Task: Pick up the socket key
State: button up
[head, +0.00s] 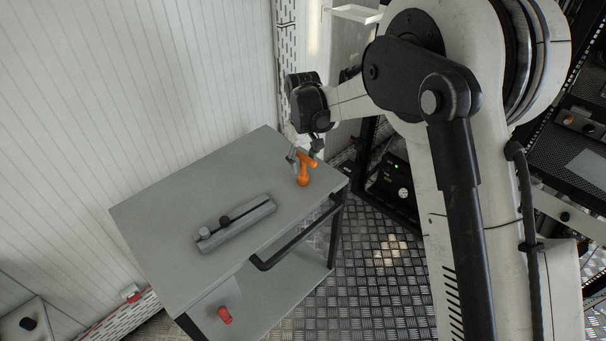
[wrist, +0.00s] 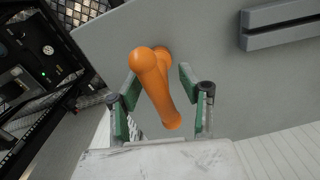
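The orange tool, which I take to be the socket key (head: 304,172), is on the grey table top near its right corner. It has a rounded, T-like head and a thick shaft. My gripper (head: 305,152) is right at it, above the table corner. In the wrist view the orange socket key (wrist: 157,85) lies between my two green-padded fingers, with its head toward the fingertips. My gripper (wrist: 160,84) is open there, with a clear gap on the right side; whether the left pad touches is hard to tell.
A grey slotted block (head: 236,224) with a dark knob lies on the table (head: 165,230), left of the tool. A red object (head: 225,315) is on the lower shelf (head: 270,290). Equipment racks (head: 575,150) stand at the right. The rest of the table top is clear.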

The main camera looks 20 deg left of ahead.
aim_at(300, 177)
jog(key=shift+f, duration=0.9)
grip_shut()
jog(key=shift+r, duration=0.1)
jog(key=shift+r, duration=0.5)
jog(key=r, duration=0.2)
jog(key=s+r, duration=0.1)
jog(key=shift+s+a+r+p, duration=0.1)
jog(key=shift+a+r+p, duration=0.2)
jog(key=shift+r, duration=0.1)
jog(key=s+a+r, duration=0.4)
jog(key=s+r, duration=0.2)
jog(key=s, duration=0.3)
jog(key=shift+a+p, duration=0.35)
jog(key=shift+a, duration=0.05)
